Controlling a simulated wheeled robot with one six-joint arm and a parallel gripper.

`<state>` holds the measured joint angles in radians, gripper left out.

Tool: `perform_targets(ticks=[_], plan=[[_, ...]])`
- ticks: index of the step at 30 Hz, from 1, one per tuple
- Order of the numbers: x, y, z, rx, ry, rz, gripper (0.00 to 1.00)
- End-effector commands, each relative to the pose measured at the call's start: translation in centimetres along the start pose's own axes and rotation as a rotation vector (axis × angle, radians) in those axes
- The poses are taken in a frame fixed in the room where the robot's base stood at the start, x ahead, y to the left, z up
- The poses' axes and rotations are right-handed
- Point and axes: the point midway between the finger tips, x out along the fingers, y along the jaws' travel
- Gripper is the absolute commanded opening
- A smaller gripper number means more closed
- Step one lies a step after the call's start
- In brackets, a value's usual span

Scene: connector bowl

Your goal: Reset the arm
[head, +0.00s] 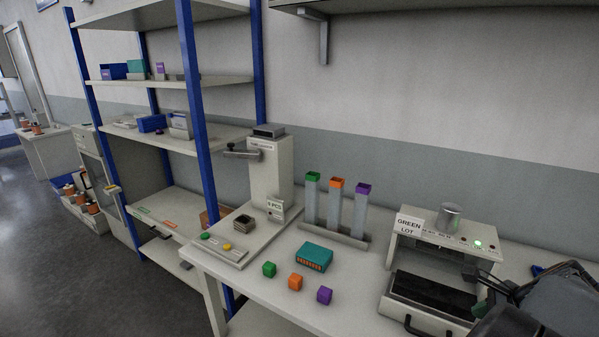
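My arm reaches in at the lower right of the head view, over the right end of the white table (345,284). My gripper (478,290) is dark and lies in front of the machine with the "GREEN LOT" sign. Its fingers are small and blend with the dark tray behind, so whether they are open or shut is unclear. A dark green patch (480,309) shows beside the gripper; I cannot tell whether it is held.
Behind stand three coloured-top tubes (335,205). A press (268,175) is at left, the green-lot machine (445,240) with an open black tray (432,294) at right.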

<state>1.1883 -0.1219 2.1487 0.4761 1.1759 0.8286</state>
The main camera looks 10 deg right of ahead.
Motion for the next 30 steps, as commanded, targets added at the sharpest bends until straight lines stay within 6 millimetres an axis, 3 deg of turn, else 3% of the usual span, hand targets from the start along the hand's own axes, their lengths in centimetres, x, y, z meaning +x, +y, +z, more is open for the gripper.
perform_targets(ticks=[5, 8, 17, 24, 30], plan=[[0.5, 0.5, -0.9, -0.170, 0.046, 0.014, 0.40], [1.1, 1.6, -1.2, -0.357, 0.101, 0.053, 0.40], [4.4, 3.5, 6.1, -1.148, 0.199, 0.205, 0.40], [6.5, 6.7, 14.4, -1.784, 0.224, 0.254, 0.40], [7.2, 10.0, 19.6, -2.083, 0.200, 0.223, 0.40]])
